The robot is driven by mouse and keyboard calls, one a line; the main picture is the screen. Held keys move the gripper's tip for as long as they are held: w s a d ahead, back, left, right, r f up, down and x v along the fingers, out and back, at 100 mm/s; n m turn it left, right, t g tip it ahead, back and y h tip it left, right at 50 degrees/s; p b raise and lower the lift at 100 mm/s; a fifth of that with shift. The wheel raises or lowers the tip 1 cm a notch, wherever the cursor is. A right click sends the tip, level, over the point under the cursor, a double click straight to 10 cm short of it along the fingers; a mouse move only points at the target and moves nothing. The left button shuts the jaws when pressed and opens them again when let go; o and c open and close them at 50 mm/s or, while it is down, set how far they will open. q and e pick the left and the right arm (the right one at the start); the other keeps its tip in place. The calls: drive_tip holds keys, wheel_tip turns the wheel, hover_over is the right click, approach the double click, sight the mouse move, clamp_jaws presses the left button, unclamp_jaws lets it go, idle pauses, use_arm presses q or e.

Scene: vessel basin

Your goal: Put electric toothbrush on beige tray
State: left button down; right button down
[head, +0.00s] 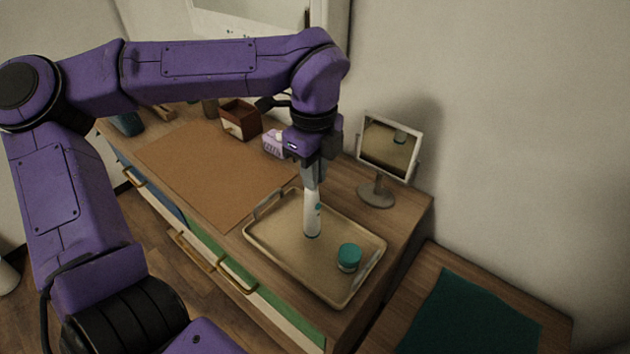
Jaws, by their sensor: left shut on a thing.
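The electric toothbrush (312,215) is white with a teal patch and hangs upright below my left gripper (311,178). My left gripper is shut on its upper end. The beige tray (285,270) lies on the dresser top, and the toothbrush is over its middle-back part. I cannot tell whether the toothbrush's lower end touches the tray. A small jar with a teal lid (349,256) stands on the tray to the right of the toothbrush. My right gripper is not in view.
A mirror on a stand (376,193) is behind the tray on the right. A brown mat (213,173) covers the dresser to the left. A brown box (240,121) and a pink-white item (273,145) stand at the back. A lower wooden table with a dark green cloth (465,320) is at right.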

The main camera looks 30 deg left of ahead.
use_arm(q)
drive_tip(key=shift+f, duration=1.7)
drive_tip(key=c, duration=1.2)
unclamp_jaws()
drive_tip(key=shift+o, duration=0.2)
wheel_tip(320, 180, up, 12)
drive_tip(key=shift+r+b, duration=0.2)
drive_tip(key=shift+b, duration=0.25)
